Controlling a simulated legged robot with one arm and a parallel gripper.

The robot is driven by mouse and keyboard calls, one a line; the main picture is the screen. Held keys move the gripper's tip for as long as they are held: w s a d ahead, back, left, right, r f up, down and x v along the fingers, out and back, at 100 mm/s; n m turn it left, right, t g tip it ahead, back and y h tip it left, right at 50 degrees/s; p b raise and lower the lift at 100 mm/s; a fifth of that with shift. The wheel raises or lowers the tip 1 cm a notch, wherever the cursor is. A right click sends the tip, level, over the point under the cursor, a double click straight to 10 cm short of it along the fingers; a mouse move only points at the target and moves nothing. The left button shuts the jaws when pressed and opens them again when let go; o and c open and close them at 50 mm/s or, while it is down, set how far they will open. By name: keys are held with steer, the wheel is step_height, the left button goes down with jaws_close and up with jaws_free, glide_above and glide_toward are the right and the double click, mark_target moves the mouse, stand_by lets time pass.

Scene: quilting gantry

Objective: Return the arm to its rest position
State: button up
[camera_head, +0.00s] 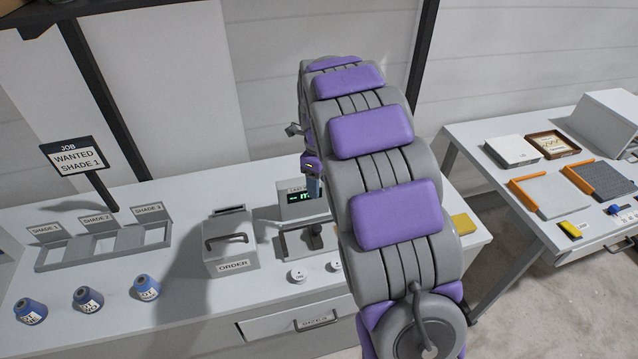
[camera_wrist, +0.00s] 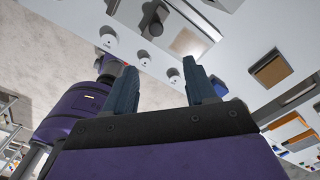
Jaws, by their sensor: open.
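My arm, with purple pads on grey links, rises from the lower right of the head view and bends over at the top. My gripper (camera_wrist: 160,68) shows in the wrist view with two dark blue fingers spread apart and nothing between them. In the head view its end is small and partly hidden behind the arm, above the white table (camera_head: 185,335) near the small display unit (camera_head: 300,202). I cannot tell its exact height over the table.
On the table stand a job sign (camera_head: 74,159), a three-bay shade rack (camera_head: 103,246), several blue spools (camera_head: 88,299) and a grey order box (camera_head: 230,245). A yellow block (camera_head: 462,224) lies right of my arm. A second table (camera_head: 500,130) with trays stands at right, across a floor gap.

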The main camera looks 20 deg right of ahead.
stand_by(0.3)
steer(key=s+a+r+n, duration=0.1)
steer(key=s+a+n, duration=0.2)
steer(key=s+n, duration=0.6)
steer(key=s+a+r+n+g+b, duration=0.1)
steer(key=s+a+n, duration=0.2)
steer(key=s+n, duration=0.6)
steer(key=s+a+r+n, duration=0.1)
steer(key=s+a+n, duration=0.2)
steer(key=s+n, duration=0.7)
steer(key=shift+s+g, duration=0.4)
steer(key=shift+s, duration=4.65)
